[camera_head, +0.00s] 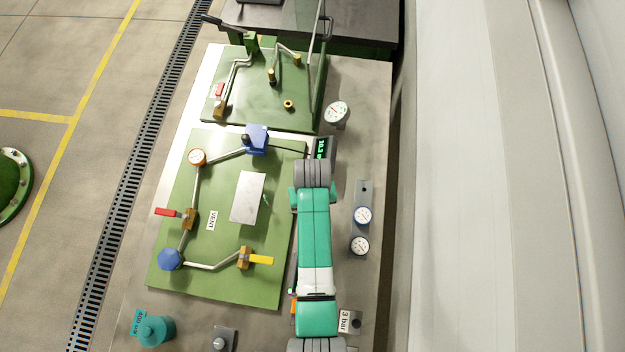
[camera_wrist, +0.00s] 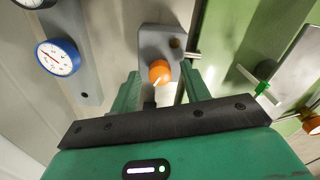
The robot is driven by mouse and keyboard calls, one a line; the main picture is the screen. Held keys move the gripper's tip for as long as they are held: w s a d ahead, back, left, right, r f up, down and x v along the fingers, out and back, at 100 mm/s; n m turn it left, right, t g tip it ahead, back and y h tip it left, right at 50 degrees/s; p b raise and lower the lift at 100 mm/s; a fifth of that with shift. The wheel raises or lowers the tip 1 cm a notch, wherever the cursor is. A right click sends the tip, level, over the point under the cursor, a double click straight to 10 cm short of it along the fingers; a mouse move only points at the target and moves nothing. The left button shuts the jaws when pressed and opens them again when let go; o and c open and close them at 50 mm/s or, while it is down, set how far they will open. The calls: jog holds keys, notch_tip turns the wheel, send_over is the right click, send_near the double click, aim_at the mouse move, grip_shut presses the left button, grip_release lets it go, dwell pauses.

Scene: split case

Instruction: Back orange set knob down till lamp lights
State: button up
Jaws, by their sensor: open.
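The orange set knob (camera_wrist: 159,73) stands on a grey block (camera_wrist: 158,42) in the wrist view, with a pale mark on its face. A small round dark-amber lamp (camera_wrist: 175,43) sits on the same block beyond the knob and looks unlit. My gripper (camera_wrist: 161,76) is open, with one green finger on each side of the knob. The fingers look apart from it; their height over it is hard to judge. In the head view my arm covers the knob and lamp.
A blue-rimmed gauge (camera_wrist: 57,57) is left of my gripper, on a strip with a second gauge (camera_head: 360,246). The green panel (camera_head: 222,275) with pipes and valves lies to the other side. A small green handle (camera_wrist: 262,88) is close.

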notch_tip(320, 180, up, 8)
jog(key=shift+f+p, duration=0.1)
jog(key=shift+p, duration=0.25)
dwell(0.4)
jog(key=w+r+t+p, duration=0.2)
jog(key=w+r+t, duration=0.3)
jog(key=r, duration=0.8)
jog(key=w+r+t+p, duration=0.2)
jog(key=w+r+t, duration=0.3)
jog(key=r, duration=0.7)
notch_tip(320, 180, up, 23)
jog(key=w+m+t+p, duration=0.1)
jog(key=t+p, duration=0.2)
jog(key=t, duration=0.3)
jog(key=s+r+t+p, duration=0.1)
jog(key=s+r+t, duration=0.2)
jog(key=r, duration=0.6)
jog(key=s+r+t+p, duration=0.1)
jog(key=s+r+t, duration=0.2)
jog(key=s+r, duration=0.4)
jog(key=s+r+m+t+p, duration=0.1)
jog(key=s+r+t, duration=0.2)
jog(key=r, duration=0.8)
jog(key=shift+s+a, duration=0.15)
jog(key=shift+s, duration=1)
